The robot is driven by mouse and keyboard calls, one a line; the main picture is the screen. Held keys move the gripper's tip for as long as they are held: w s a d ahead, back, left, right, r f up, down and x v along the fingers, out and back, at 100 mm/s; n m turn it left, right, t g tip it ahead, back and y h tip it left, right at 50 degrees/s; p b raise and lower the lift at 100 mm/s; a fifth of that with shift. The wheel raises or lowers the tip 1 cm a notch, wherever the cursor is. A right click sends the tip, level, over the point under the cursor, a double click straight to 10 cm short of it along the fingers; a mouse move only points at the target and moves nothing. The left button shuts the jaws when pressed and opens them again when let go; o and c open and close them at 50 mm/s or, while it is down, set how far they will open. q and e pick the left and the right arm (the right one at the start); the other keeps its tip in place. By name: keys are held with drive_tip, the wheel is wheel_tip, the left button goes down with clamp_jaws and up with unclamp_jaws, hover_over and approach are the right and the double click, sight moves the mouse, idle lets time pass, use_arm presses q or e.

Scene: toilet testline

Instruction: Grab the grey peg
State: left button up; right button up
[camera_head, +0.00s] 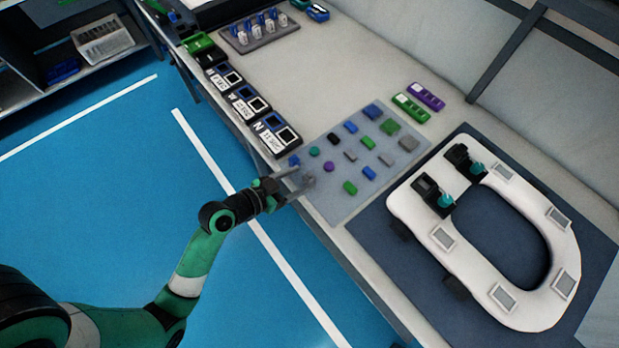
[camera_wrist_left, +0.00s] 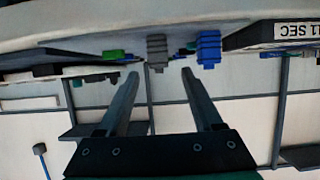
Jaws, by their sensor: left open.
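The grey peg (camera_head: 309,181) stands at the left front edge of a grey board (camera_head: 345,205) on the bench. In the left wrist view the grey peg (camera_wrist_left: 157,50) looks ribbed and lies straight ahead, in line with the gap between my fingers. My left gripper (camera_head: 299,183) is open beside the board's edge, its fingertips close to the peg. In the left wrist view both fingers of the gripper (camera_wrist_left: 160,74) are apart with nothing between them. I cannot tell if they touch the peg. My right gripper is out of view.
A blue peg (camera_head: 294,160) is close beside the grey one; it also shows in the left wrist view (camera_wrist_left: 208,50). Several coloured pieces sit farther on the board. Black labelled boxes (camera_head: 276,133) stand to the left, and a white toilet seat (camera_head: 420,215) lies to the right.

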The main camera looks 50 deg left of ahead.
sight(313, 175)
use_arm(q)
drive_tip(key=shift+x, duration=1.15)
drive_tip(key=shift+w+f+b, duration=0.15)
drive_tip(key=shift+f+b, duration=0.05)
drive_tip(key=shift+b, duration=0.1)
drive_tip(key=b+x, duration=0.1)
drive_tip(key=x, duration=0.1)
drive_tip(key=b+x, duration=0.1)
drive_tip(key=x, duration=0.1)
drive_tip(key=shift+f, duration=0.3)
drive_tip(key=shift+w+d, duration=0.1)
drive_tip(key=shift+w, duration=0.2)
clamp_jaws()
